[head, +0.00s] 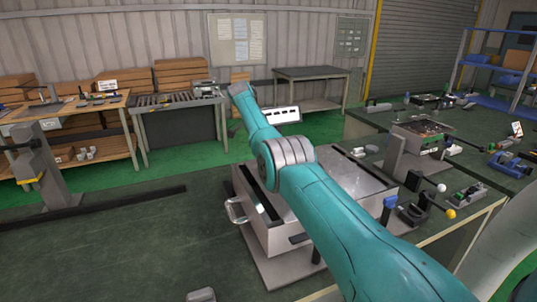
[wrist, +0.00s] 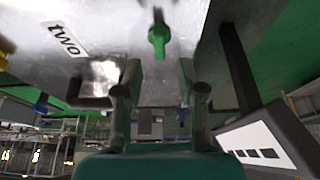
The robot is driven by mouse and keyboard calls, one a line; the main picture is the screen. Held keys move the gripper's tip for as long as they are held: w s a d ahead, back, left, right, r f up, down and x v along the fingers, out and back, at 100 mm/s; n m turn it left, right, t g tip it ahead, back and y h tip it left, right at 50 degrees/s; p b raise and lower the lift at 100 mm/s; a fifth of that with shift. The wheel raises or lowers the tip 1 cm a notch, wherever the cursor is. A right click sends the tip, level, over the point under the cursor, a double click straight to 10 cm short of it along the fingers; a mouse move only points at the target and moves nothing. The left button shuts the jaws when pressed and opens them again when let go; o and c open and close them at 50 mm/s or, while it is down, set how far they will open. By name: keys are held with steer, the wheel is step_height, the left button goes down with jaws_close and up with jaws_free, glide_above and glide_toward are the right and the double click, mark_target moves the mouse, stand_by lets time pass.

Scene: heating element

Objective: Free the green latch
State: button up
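The green latch (wrist: 158,38) shows in the wrist view as a small green tab on a shiny metal surface (wrist: 110,15). My gripper (wrist: 160,72) is open and empty. Its two fingers are spread, with the latch beyond the tips and roughly centred between them; I see no contact. In the head view a grey metal box (head: 283,240) with a side handle (head: 236,211) stands on the dark bench, partly covered by my teal arm. I cannot make out the latch or my gripper in the head view.
A label reading "two" (wrist: 64,40) is on the metal surface. A white panel with dark slots (wrist: 258,148) lies at the lower right of the wrist view.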

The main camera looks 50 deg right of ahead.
steer(key=v, duration=0.7)
stand_by(0.5)
